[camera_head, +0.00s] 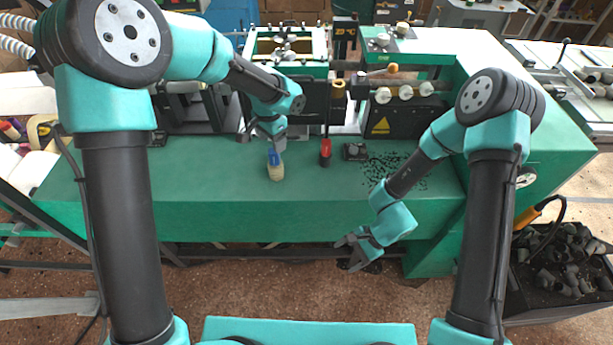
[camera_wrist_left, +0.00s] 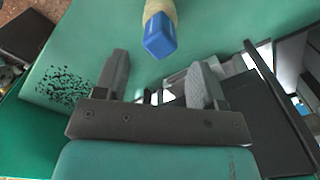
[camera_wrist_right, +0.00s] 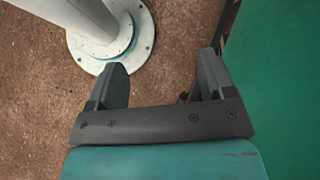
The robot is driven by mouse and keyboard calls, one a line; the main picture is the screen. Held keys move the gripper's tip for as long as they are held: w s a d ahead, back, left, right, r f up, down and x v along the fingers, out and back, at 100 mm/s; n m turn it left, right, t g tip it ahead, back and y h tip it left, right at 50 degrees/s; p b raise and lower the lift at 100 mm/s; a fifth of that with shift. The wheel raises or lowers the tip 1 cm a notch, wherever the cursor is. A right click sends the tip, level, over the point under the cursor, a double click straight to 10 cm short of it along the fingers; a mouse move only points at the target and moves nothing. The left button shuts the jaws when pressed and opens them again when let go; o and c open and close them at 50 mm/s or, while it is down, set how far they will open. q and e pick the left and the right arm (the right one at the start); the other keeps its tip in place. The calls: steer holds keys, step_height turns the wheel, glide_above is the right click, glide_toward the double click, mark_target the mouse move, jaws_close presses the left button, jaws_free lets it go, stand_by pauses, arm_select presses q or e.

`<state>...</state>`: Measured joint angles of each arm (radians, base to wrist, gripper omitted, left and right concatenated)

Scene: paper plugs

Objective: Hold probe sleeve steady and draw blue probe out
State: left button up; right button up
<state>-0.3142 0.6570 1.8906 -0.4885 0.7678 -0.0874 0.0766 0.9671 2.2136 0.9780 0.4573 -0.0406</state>
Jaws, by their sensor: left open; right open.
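The blue probe (camera_head: 272,157) stands in a pale cream sleeve (camera_head: 276,173) on the green bench top. In the left wrist view the probe's blue end (camera_wrist_left: 159,36) and part of the sleeve (camera_wrist_left: 157,8) show beyond the fingers. My left gripper (camera_head: 264,138) is open and empty, just behind and above the probe, apart from it. My right gripper (camera_head: 349,252) is open and empty, low in front of the bench's front edge. The right wrist view shows nothing between its fingers (camera_wrist_right: 160,82).
A red-handled tool (camera_head: 325,152) stands right of the probe, beside a small dark block (camera_head: 355,152). Black granules (camera_head: 395,168) lie scattered further right. Machine units (camera_head: 405,105) line the back. The bench front (camera_head: 220,205) is clear.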

steer(key=w+a+r+m+t+y, duration=0.45)
steer(key=w+a+r, duration=0.25)
steer(key=w+a, duration=0.2)
steer(key=m+t+y, duration=0.3)
steer(key=m+t, duration=0.3)
steer(key=m, duration=0.1)
glide_toward(280, 166)
steer(key=shift+s+a+f+g, duration=0.25)
steer(key=shift+s+f, duration=0.05)
steer(key=shift+s, duration=0.05)
steer(key=shift+w+r+t, duration=0.1)
steer(key=shift+w+t, duration=0.3)
steer(key=shift+w, duration=0.15)
steer(key=shift+a, duration=0.2)
steer(key=x, duration=1.1)
steer(key=shift+w+a+r, duration=0.1)
steer(key=shift+w+a, duration=0.05)
steer(key=shift+a, duration=0.2)
